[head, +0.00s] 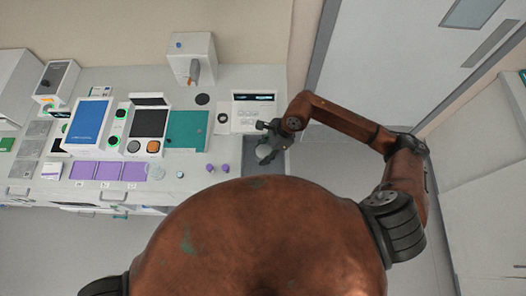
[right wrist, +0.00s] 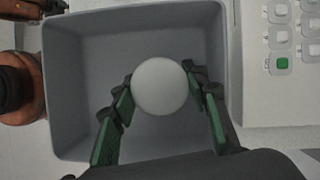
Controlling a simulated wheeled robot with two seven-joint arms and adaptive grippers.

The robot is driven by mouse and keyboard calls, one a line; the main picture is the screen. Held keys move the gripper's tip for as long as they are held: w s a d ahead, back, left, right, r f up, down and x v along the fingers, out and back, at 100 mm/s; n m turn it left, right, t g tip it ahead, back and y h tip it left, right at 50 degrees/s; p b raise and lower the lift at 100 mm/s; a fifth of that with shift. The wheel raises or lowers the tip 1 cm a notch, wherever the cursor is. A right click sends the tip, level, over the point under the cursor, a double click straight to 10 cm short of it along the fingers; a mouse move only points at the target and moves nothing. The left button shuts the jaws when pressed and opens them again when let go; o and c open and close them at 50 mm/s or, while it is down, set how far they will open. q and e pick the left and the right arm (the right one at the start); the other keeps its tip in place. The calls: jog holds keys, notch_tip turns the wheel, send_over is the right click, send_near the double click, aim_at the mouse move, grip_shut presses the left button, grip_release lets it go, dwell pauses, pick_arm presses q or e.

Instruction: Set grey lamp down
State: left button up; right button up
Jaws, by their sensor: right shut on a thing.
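The grey lamp, seen as a pale round thing (right wrist: 160,86), is between the green-padded fingers of my right gripper (right wrist: 164,98). Only its smooth round top shows; its lower part is hidden. In the head view the lamp (head: 263,152) shows small and pale beside my right gripper (head: 267,142), at the right end of the bench. In the right wrist view it is over an open grey bin (right wrist: 70,95); its height above the bin floor I cannot tell. My left gripper is out of view.
A white keypad device (head: 253,99) stands close to the bin; its keys (right wrist: 281,38) show at the right in the wrist view. Left of it on the bench (head: 215,148) lie a teal mat (head: 187,131), purple squares (head: 108,171) and small purple-topped items (head: 225,168). The bin's left part is clear.

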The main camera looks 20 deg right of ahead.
jog(key=shift+f, duration=0.3)
jog(key=o, duration=0.9)
jog(key=shift+r, duration=0.1)
jog(key=shift+w+d+r, duration=0.1)
jog(key=shift+d+r, duration=0.05)
jog(key=shift+r, duration=0.35)
jog(key=b+v, duration=0.1)
jog(key=v, duration=1)
jog(key=shift+r, duration=0.2)
